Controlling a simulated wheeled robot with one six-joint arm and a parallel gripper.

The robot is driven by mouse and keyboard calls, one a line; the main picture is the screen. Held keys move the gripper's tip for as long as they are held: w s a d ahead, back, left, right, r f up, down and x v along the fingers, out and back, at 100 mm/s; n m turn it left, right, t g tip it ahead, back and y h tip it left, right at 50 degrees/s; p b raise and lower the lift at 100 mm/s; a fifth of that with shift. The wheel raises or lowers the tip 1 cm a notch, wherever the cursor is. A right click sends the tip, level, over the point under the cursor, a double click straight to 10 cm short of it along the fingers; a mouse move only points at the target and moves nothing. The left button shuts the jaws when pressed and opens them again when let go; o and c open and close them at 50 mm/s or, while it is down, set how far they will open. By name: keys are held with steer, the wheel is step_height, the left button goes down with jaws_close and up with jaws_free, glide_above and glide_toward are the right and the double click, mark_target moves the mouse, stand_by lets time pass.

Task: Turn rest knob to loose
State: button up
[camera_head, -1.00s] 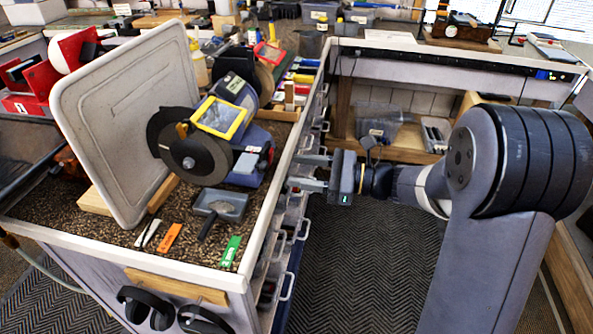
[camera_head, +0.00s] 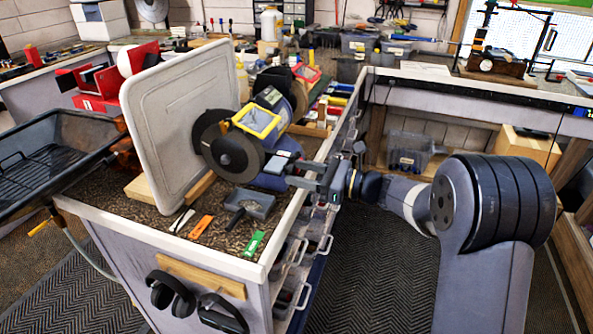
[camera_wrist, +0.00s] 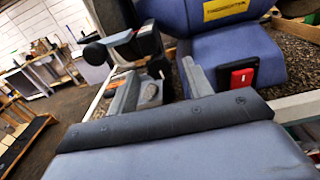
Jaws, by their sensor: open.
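The bench grinder stands on the bench, with a dark wheel (camera_head: 237,153), a yellow-framed eye shield (camera_head: 257,121) and a blue body (camera_wrist: 235,52). In the wrist view a dark knob-like part (camera_wrist: 159,68) shows by the grinder's grey rest piece (camera_wrist: 148,42); I cannot tell for sure that it is the rest knob, nor its setting. My gripper (camera_head: 291,172) is open, its fingers reaching left over the bench edge to the grinder's near right side. In the wrist view my gripper (camera_wrist: 160,80) has its fingers apart, with nothing held between them.
A large pale upright board (camera_head: 183,110) stands left of the grinder. A grey tray (camera_head: 252,203), an orange tag (camera_head: 201,227) and a green tag (camera_head: 254,243) lie in front. A red switch (camera_wrist: 242,77) is near the right finger. Open drawers (camera_head: 288,252) line the bench side.

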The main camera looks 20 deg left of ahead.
steer(key=shift+a, duration=0.8)
steer(key=shift+c, duration=0.3)
steer(key=c, duration=0.9)
